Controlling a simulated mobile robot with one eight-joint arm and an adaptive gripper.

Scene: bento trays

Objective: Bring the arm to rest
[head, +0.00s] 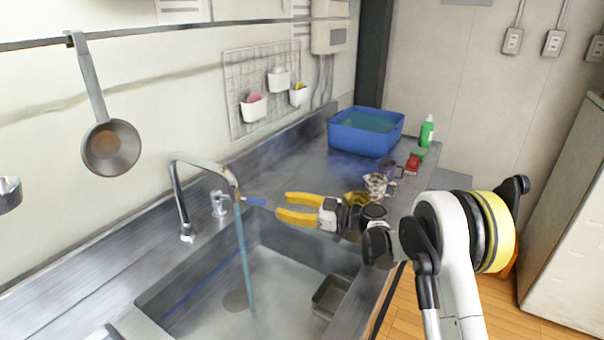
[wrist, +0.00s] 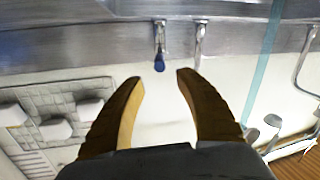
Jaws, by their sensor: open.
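My gripper (head: 284,206) has yellow fingers and reaches left over the back edge of the sink in the head view. Its fingers are spread apart with nothing between them. In the wrist view my gripper (wrist: 160,82) also shows open and empty, with the wall and a small blue-tipped tap part (wrist: 160,60) beyond the fingertips. My arm comes in from the right side of the head view, bent at a joint with a yellow band.
The sink (head: 290,270) lies below my gripper, with a tap (head: 180,200) at its left. A blue basin (head: 366,132), a green bottle (head: 427,131) and several cups, including a patterned one (head: 376,186), stand on the counter behind. A ladle (head: 111,148) hangs on the left wall.

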